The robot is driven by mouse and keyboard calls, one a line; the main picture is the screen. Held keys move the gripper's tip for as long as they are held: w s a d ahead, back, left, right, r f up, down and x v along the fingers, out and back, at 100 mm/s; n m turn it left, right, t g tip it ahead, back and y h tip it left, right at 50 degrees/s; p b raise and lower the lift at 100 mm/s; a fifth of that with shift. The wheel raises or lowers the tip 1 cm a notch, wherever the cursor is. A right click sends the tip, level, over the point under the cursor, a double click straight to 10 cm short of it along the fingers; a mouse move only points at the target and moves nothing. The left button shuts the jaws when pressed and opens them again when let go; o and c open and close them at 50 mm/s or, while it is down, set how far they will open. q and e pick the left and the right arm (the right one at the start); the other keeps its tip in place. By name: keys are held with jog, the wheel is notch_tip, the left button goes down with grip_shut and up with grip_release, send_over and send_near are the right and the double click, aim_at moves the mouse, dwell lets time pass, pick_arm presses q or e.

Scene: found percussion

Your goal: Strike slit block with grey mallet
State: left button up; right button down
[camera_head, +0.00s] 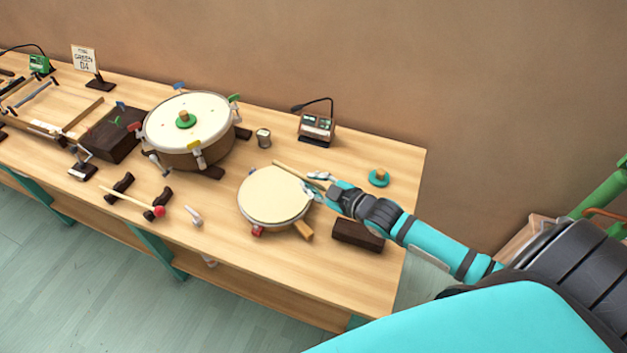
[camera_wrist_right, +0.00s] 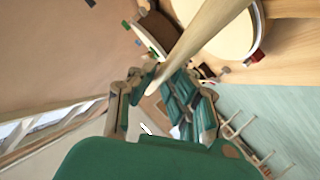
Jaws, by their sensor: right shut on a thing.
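My right gripper (camera_head: 316,187) is shut on a pale wooden stick (camera_head: 288,170), over the back right edge of a round cream-topped drum (camera_head: 272,195). The stick (camera_wrist_right: 207,40) also crosses the right wrist view from the fingers to the top edge. No grey head on it can be made out. A dark brown block (camera_head: 358,235) lies at the right front of the table, in front of my right forearm. A larger dark box (camera_head: 108,138) stands at the left. No slit is clear on either, so I cannot tell which is the slit block. My left gripper is out of view.
A big drum (camera_head: 190,130) with coloured clamps stands left of centre. A red-headed mallet (camera_head: 158,211) lies on dark rests at the front. A small device (camera_head: 316,126), a metal cup (camera_head: 263,138) and a teal disc (camera_head: 379,178) are at the back. The table's front right corner is bare.

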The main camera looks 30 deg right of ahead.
notch_tip(320, 180, down, 6)
jog(key=s+f+t+b, duration=0.1)
jog(key=t+b, duration=0.1)
jog(key=b, duration=0.7)
jog(key=shift+m+y, duration=0.3)
jog(key=shift+y, duration=0.1)
jog(key=r+p, duration=0.5)
jog(key=d+r+p, duration=0.1)
jog(key=r+p, duration=0.1)
jog(key=shift+r, duration=0.35)
jog(key=shift+f, duration=0.25)
